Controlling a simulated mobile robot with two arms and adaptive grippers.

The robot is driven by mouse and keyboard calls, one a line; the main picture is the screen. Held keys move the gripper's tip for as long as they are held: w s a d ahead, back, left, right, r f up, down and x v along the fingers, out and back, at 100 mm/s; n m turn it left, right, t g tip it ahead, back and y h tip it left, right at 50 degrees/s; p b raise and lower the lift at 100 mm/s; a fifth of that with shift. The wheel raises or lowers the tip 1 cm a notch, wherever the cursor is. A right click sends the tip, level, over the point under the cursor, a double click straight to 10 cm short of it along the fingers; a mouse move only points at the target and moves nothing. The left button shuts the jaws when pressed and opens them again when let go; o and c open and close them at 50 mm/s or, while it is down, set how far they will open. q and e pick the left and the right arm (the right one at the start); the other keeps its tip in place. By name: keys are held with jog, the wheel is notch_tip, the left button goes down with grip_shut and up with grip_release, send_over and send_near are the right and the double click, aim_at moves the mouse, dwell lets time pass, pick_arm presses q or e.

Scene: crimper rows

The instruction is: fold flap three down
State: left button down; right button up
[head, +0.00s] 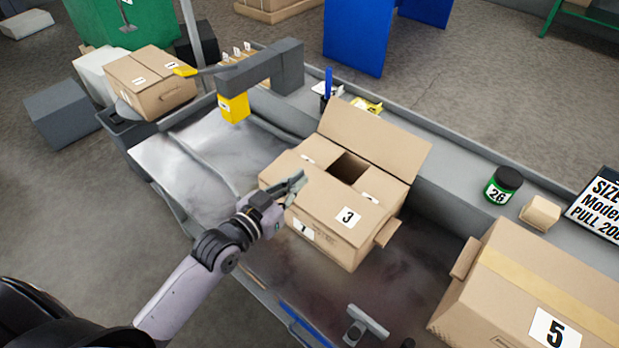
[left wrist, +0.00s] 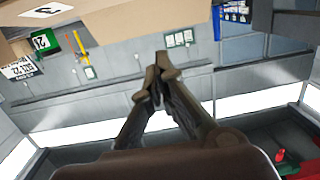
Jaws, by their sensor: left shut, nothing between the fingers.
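The open carton (head: 340,250) stands on the metal bench in the middle of the head view. Its flap three (head: 325,208), marked 3, lies roughly flat across the near part of the top. The far flap (head: 375,137) stands up, leaning back. Side flaps lie low beside the dark opening (head: 350,167). My left gripper (head: 298,184) is shut and empty, at the left part of flap three; whether it touches is unclear. In the left wrist view its fingertips (left wrist: 158,75) meet, with cardboard (left wrist: 130,20) above them. My right gripper is not in view.
A taped carton marked 5 (head: 550,285) stands at the right. A grey arm-like fixture with a yellow block (head: 234,107) is behind left. A green jar (head: 502,186) and a small tan block (head: 540,212) sit on the back ledge. A grey tool (head: 366,322) lies at the front.

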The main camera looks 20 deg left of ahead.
pick_arm(q)
jog(key=s+d, duration=0.1)
send_over(330, 187)
jog(key=s, duration=0.1)
jog(key=shift+s+a+f+m+h, duration=0.1)
jog(key=shift+a+f+m+h, duration=0.15)
jog(key=shift+f+m+h, duration=0.2)
jog(key=f, duration=0.2)
jog(key=w+f, duration=0.1)
jog(key=shift+w+d+f, duration=0.1)
jog(key=shift+d, duration=0.15)
jog(key=shift+f, duration=0.5)
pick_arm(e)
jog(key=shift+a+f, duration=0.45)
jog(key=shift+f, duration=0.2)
